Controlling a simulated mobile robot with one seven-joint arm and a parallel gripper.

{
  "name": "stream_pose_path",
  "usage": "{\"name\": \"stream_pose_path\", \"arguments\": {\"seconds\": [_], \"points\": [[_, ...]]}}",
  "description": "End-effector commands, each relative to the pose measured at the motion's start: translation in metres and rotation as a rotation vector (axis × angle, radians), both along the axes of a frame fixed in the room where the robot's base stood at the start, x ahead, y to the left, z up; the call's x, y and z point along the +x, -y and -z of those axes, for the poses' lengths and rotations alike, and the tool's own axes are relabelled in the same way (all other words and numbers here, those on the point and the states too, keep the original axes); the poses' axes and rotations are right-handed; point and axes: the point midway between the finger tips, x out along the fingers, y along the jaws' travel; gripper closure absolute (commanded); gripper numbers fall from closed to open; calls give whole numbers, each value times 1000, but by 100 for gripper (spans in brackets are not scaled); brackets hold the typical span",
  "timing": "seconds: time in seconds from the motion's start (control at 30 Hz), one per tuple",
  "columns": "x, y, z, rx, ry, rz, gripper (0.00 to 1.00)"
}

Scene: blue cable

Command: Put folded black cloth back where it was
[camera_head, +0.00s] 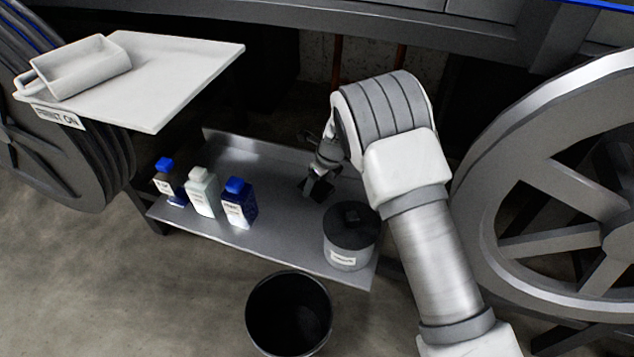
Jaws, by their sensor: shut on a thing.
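My gripper (322,187) reaches down over the right part of the grey metal shelf (275,172), behind the lidded pot. It is shut on a small dark thing (311,190), which looks like the folded black cloth. Only a dark edge of it shows beside and below the fingers. I cannot tell whether it touches the shelf. My arm hides part of the area to the right.
A grey pot with a black lid (349,240) stands at the shelf's front right. Three labelled bottles, including a blue one (239,203), stand at left. A black bin (289,313) is on the floor in front. A white board (170,75) holds a scoop-like tray (80,68). Large wheels flank both sides.

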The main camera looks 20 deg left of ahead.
Motion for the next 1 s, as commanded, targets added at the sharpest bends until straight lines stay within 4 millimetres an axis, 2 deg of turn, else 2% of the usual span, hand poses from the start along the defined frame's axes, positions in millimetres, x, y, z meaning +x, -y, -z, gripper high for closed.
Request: {"name": "stream_pose_path", "arguments": {"seconds": [0.03, 0.13, 0.37, 0.47, 0.57, 0.9, 1.0], "points": [[0, 0, 1, 0, 0, 0, 16], [0, 0, 1, 0, 0, 0, 0], [0, 0, 0, 0, 0, 0, 0], [0, 1, -6, 0, 1, 0, 0], [-1, 4, -22, 1, 2, 1, 0], [-7, 25, -91, 2, 1, 0, 0], [-9, 29, -104, 1, 0, 0, 0]]}}
